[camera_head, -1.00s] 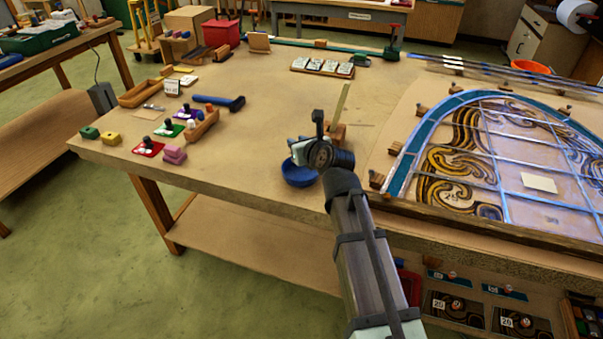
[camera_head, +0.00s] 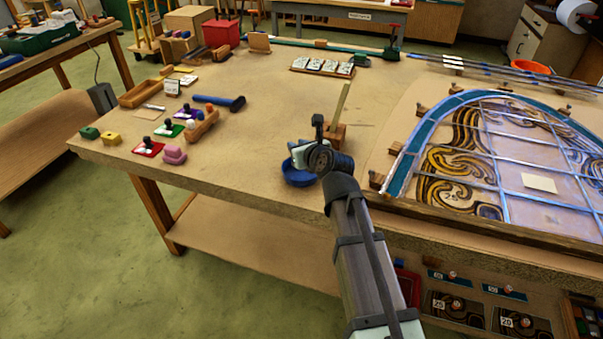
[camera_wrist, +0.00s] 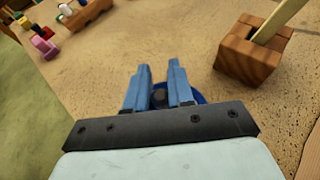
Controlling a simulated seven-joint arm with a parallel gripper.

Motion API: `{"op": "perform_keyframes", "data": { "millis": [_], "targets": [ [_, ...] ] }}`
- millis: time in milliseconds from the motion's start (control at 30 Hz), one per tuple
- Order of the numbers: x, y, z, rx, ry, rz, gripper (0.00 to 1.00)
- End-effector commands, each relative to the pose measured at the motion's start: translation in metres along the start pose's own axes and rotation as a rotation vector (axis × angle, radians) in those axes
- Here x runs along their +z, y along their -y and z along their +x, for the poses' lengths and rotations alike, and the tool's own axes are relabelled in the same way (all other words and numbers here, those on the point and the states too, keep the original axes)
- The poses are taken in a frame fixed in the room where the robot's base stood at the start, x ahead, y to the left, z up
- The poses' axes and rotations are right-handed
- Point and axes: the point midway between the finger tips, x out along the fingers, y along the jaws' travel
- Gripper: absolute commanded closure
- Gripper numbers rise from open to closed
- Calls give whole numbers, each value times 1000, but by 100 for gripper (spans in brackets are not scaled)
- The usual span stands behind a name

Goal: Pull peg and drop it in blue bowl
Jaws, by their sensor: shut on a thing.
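The blue bowl (camera_head: 299,177) sits on the workbench near its front edge, partly hidden behind my arm. In the wrist view, its blue rim (camera_wrist: 200,97) shows around and behind my fingers. My gripper (camera_wrist: 158,85) has its blue fingers shut on a small dark round thing, seemingly the peg (camera_wrist: 160,97), held over the bowl. The fingers cover most of it, and its height above the bowl is hard to tell. In the head view, my gripper (camera_head: 298,152) is above the bowl, its fingertips largely hidden.
A wooden block (camera_wrist: 254,55) with a slanted stick stands right beside the bowl. The leaded panel (camera_head: 480,155) lies to the right, with small wooden blocks along its edge. Coloured cards with knobs and a pink piece (camera_head: 174,155) lie to the left. The bench middle is clear.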

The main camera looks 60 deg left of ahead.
Motion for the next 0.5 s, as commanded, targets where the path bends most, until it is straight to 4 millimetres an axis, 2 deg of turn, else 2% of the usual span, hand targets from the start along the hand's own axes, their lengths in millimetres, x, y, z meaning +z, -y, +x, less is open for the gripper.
{"op": "perform_keyframes", "data": {
  "millis": [500],
  "targets": [
    [-6, 0, 2, 0, 0, -1, 100]
  ]
}}
